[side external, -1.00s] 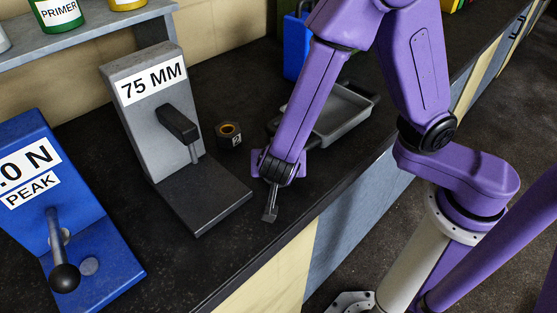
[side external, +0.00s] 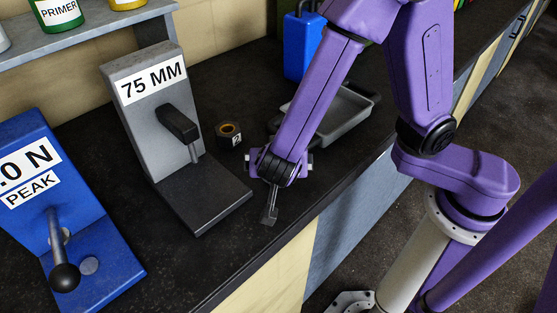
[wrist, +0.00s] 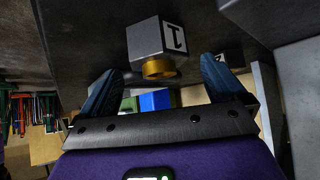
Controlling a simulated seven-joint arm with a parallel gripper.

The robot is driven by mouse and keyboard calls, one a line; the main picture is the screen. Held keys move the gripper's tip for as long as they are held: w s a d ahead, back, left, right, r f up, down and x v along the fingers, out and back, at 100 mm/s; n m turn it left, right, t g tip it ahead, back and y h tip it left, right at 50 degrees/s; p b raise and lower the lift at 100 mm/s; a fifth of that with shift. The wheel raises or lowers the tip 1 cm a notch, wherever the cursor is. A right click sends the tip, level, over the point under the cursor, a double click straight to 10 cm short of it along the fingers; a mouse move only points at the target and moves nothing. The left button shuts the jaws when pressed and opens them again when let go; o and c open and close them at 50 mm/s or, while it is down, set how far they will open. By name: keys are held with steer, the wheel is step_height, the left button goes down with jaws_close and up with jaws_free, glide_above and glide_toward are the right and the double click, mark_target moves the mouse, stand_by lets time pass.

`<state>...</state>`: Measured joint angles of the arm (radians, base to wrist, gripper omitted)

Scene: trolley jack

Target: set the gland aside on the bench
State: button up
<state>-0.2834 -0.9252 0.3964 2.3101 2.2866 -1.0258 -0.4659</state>
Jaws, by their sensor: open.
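In the wrist view a grey block marked 1 (wrist: 146,38) has a brass round part (wrist: 159,68) at its end, likely the gland; it shows between my gripper's fingers and beyond their tips. My gripper (side external: 269,214) is open, low over the bench near its front edge; its two dark fingers (wrist: 160,66) stand apart with nothing held. In the side view a small dark block marked 2 (side external: 237,141) with a brass ring (side external: 229,129) sits on the bench, left of my gripper. The block marked 1 cannot be made out there; my arm may hide it.
The grey 75 MM fixture (side external: 133,120) with a black lever stands left of my gripper. A blue PEAK fixture (side external: 105,240) stands further left. A grey tray (side external: 348,112) lies behind my arm, near a blue container (side external: 297,55). The bench (side external: 245,260) is clear along its front edge.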

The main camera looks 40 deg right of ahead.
steer(key=v, duration=0.9)
steer(key=shift+r, duration=0.1)
